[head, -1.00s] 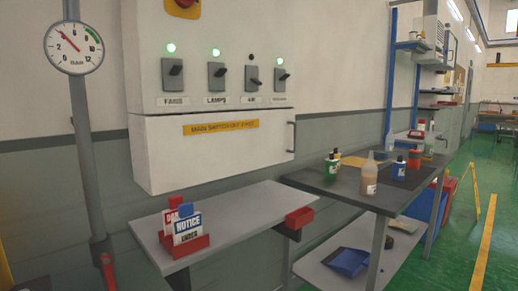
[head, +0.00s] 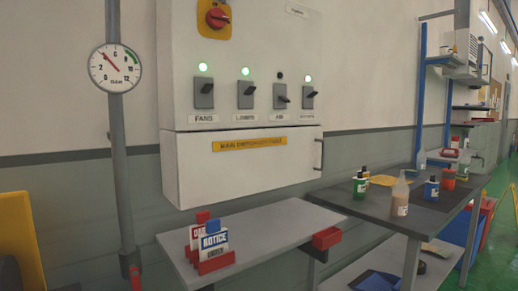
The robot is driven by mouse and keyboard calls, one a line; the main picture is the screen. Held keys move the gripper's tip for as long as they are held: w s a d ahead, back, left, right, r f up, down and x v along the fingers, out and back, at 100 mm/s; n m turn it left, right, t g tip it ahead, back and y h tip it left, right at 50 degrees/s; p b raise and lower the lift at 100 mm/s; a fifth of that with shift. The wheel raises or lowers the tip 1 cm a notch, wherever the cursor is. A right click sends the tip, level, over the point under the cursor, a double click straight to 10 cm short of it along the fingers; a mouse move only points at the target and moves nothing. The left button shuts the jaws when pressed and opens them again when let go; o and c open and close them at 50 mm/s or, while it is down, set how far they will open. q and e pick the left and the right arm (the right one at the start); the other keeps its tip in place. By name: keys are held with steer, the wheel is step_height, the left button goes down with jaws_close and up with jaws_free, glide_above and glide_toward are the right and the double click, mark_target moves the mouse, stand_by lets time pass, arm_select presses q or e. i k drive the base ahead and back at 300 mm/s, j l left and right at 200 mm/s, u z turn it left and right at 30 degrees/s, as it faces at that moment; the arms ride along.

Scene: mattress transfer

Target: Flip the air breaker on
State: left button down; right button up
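The air breaker (head: 280,96) is the third of the switches in a row on the white wall panel (head: 180,60). Its lever sits lower than the levers beside it. The small lamp (head: 280,75) above it is dark. The fans breaker (head: 204,93), the lamps breaker (head: 246,95) and the rightmost breaker (head: 308,97) have green lit lamps above them. Neither of my grippers is in view.
A red rotary switch (head: 217,18) is above. A closed cabinet door (head: 240,170) is below, over a grey shelf (head: 262,225) with notice signs (head: 213,240). A gauge (head: 115,68) stands left; a bottle-laden table (head: 345,197) is right.

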mark_target(284, 99)
steer(key=i+l+u, duration=0.15)
steer(key=i, duration=0.35)
steer(key=i+l+u, duration=0.1)
steer(key=i, duration=0.35)
steer(key=i+l+u, duration=0.15)
steer(key=i, duration=0.35)
